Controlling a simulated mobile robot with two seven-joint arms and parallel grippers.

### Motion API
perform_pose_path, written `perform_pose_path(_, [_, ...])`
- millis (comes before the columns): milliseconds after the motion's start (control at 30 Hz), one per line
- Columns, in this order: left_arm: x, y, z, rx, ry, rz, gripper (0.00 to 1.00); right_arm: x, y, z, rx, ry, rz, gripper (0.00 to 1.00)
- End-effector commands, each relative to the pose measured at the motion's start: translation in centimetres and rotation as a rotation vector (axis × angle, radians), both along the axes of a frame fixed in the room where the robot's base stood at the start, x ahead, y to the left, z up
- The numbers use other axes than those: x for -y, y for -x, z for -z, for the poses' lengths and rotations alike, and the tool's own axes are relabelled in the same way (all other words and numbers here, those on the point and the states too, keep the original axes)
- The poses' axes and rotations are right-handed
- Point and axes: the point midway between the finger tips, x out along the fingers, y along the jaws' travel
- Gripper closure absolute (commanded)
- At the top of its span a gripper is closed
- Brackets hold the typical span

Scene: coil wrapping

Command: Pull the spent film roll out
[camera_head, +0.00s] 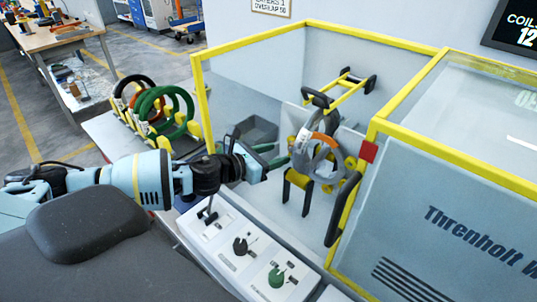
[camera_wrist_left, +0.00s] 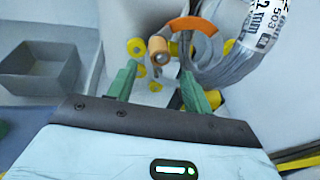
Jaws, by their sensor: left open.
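The spent film roll is a small brown-orange cylinder (camera_wrist_left: 158,46) in the left wrist view, with a grey hub at its lower end. It sits beside the grey ring, close to the orange arc (camera_wrist_left: 192,26). My left gripper (camera_head: 274,156) reaches into the yellow-framed machine from the left. Its green fingers (camera_wrist_left: 158,78) are open and apart, with nothing between the tips. The roll shows just beyond them, roughly between the two. In the head view I cannot clearly make out the roll near the ring. My right gripper is not in view.
A labelled grey coil (camera_wrist_left: 225,50) sits in the machine, right of my fingers. A grey bin (camera_head: 258,130) stands behind my gripper. A yellow-framed guard with a black handle (camera_head: 343,208) is at right. A control panel (camera_head: 240,250) lies in front; green and black coils (camera_head: 163,113) stand left.

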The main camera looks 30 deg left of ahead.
Motion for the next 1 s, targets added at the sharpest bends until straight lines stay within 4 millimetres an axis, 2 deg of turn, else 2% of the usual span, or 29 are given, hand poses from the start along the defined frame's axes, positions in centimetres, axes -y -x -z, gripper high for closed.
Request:
perform_pose_path(200, [1.1, -3.1, 0.3, 0.004, 0.003, 0.0, 0.49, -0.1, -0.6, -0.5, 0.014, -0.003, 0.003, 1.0])
perform_pose_path(400, [1.8, -5.0, 0.9, 0.003, 0.002, 0.0, 0.49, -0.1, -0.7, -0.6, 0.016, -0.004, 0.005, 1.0])
perform_pose_path(800, [2.0, -5.6, 1.1, 0.001, 0.0, 0.001, 0.49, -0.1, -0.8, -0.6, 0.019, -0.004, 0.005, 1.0])
perform_pose_path(833, [2.0, -5.6, 1.1, 0.001, 0.0, 0.001, 0.51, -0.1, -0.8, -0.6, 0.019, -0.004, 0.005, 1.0])
perform_pose_path(1000, [2.0, -5.6, 1.1, 0.001, -0.001, 0.0, 0.73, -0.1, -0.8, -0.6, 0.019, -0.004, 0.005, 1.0])
